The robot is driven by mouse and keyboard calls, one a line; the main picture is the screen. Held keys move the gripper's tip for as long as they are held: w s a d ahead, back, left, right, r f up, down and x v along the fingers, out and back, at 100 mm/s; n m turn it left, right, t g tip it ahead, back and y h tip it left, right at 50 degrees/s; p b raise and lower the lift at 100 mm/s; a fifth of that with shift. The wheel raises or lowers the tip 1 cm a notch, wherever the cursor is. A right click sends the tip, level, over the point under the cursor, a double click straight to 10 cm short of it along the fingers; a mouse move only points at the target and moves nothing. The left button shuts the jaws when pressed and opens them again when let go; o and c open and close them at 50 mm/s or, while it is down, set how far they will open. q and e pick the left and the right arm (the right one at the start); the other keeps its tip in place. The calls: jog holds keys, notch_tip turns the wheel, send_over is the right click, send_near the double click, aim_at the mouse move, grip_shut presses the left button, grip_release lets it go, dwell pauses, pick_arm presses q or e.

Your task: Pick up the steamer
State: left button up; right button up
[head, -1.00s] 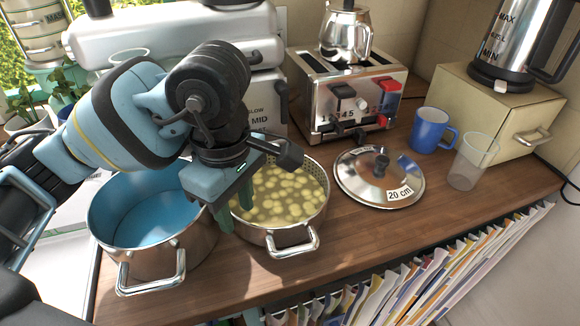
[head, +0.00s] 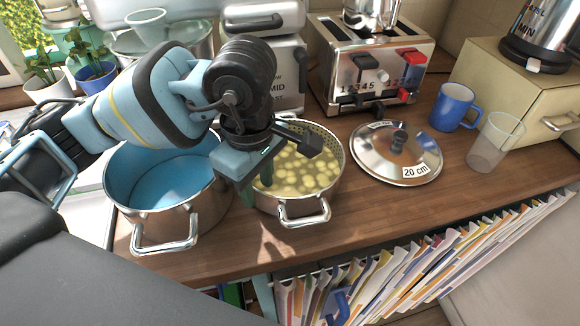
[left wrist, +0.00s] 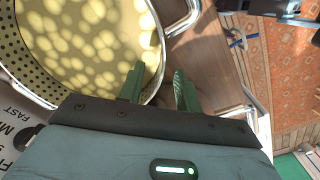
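The steamer (head: 327,192) is a metal pot with a perforated inner wall, holding pale yellow slices in liquid. It stands on the wooden counter and also shows at the left of the left wrist view (left wrist: 22,62). My left gripper (head: 256,190) is at its left front rim, fingers pointing down. In the left wrist view the green fingers (left wrist: 160,88) are apart, one inside the pot and one outside, with the rim between them. A gap shows, so it looks open and not clamped. The gripper hides part of the left rim. My right gripper is not clearly seen.
A blue-lined pot (head: 202,200) stands close on the left. A glass lid (head: 425,165) marked 20 cm lies to the right, with a blue mug (head: 452,108) and clear cup (head: 492,145) beyond. A toaster (head: 365,70) stands behind. The counter front is bare.

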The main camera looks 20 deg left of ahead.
pick_arm(q)
jog(key=shift+w+f, duration=0.15)
jog(key=shift+f, duration=1.55)
grip_shut()
jog(key=shift+r, duration=0.1)
